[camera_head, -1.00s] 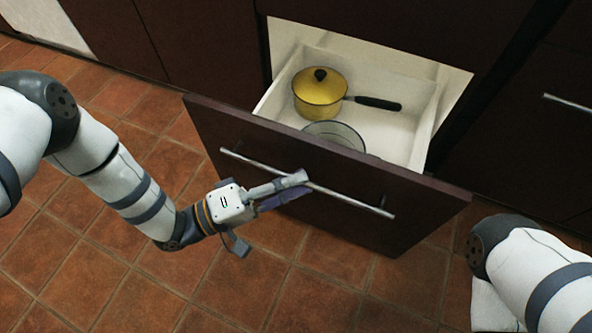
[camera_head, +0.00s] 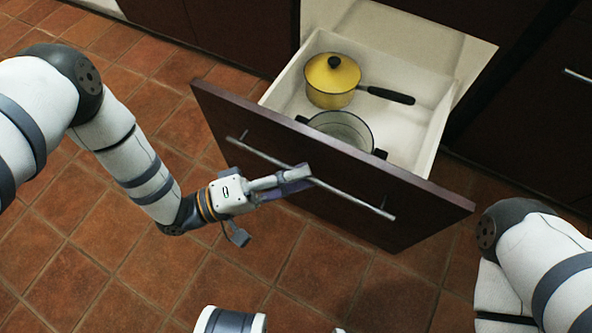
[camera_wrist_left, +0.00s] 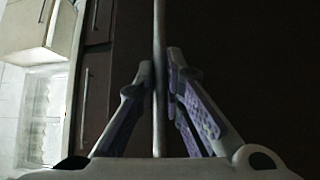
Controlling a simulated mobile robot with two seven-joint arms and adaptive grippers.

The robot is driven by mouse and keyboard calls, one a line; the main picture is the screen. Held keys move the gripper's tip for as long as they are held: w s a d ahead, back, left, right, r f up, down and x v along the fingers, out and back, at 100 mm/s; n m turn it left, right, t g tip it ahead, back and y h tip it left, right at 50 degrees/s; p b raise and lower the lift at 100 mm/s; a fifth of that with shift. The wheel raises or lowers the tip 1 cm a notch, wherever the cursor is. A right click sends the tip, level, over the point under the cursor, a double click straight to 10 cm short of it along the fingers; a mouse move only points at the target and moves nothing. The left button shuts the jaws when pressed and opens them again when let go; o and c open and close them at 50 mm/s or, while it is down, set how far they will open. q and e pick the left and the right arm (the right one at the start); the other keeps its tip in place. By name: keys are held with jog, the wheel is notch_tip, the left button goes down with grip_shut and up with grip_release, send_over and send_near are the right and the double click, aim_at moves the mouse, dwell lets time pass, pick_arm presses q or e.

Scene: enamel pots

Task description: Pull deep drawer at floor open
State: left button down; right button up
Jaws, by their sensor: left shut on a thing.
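The deep drawer at the floor has a dark brown front (camera_head: 345,200) and white inner walls (camera_head: 437,130). It stands well out from the cabinet. A long metal bar handle (camera_head: 352,197) runs across its front. My left gripper (camera_head: 308,177) is shut on the bar near its middle. In the left wrist view the bar (camera_wrist_left: 159,40) runs between the two fingers (camera_wrist_left: 158,85). My right arm shows at the lower right, but its gripper is not clearly seen.
In the drawer are a yellow lidded pot (camera_head: 331,82) with a dark handle and an open pot (camera_head: 342,130) with dark side handles. Dark cabinets (camera_head: 235,35) stand behind and beside it. The tiled floor (camera_head: 120,265) in front is clear.

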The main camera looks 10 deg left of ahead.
pick_arm(q)
jog(key=c, duration=2)
grip_release()
jog(key=shift+o, duration=0.2)
jog(key=v, duration=1.2)
